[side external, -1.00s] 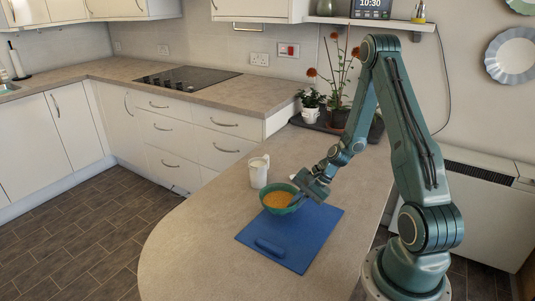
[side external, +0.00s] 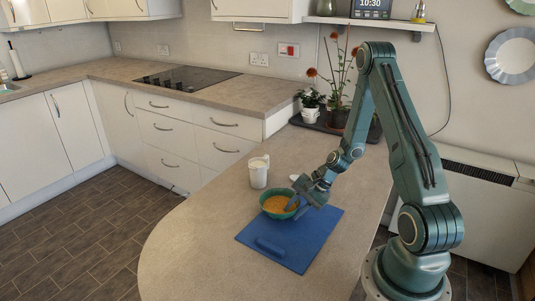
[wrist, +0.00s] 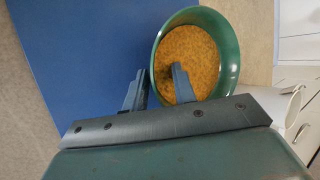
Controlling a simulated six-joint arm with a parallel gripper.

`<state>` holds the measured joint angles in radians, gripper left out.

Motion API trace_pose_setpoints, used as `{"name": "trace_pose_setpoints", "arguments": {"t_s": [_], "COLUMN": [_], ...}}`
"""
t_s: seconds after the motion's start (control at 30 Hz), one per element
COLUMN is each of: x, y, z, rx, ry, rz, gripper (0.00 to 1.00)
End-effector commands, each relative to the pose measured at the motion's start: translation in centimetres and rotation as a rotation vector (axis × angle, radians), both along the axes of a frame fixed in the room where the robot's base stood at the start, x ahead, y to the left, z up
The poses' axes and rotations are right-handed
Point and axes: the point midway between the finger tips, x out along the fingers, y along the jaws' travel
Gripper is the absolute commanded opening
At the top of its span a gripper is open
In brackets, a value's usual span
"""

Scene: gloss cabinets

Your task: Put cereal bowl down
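The cereal bowl (side external: 266,207) is green and full of orange-brown cereal. It sits level at the far left corner of the blue mat (side external: 306,249), overlapping the mat's edge. In the wrist view the bowl (wrist: 232,48) lies partly over the mat (wrist: 80,45) and partly over the bare counter. My gripper (wrist: 158,80) straddles the near rim, one finger inside over the cereal and one outside. Its fingers stand apart, with a gap showing beside the bowl wall. In the side view my gripper (side external: 298,207) is low at the bowl's right side. The bowl's underside is hidden.
A white mug or jug (side external: 258,174) stands just behind the bowl. A small white object (side external: 294,177) lies beyond the bowl. Potted plants (side external: 310,108) stand on a dark tray at the back. The front left of the counter (side external: 200,235) is clear.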

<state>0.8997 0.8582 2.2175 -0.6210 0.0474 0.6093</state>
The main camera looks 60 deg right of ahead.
Motion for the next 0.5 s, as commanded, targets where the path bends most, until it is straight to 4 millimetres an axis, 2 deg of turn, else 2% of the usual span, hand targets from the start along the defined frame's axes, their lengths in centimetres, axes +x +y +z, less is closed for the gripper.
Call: {"name": "trace_pose_setpoints", "arguments": {"t_s": [0.27,0.5], "x": [0.0,-0.9], "y": [0.0,-0.9], "z": [0.4,2.1], "rx": [-0.001,-0.002], "ry": [-0.001,-0.002], "rz": [-0.001,-0.002], "gripper": [0.27,0.27]}}
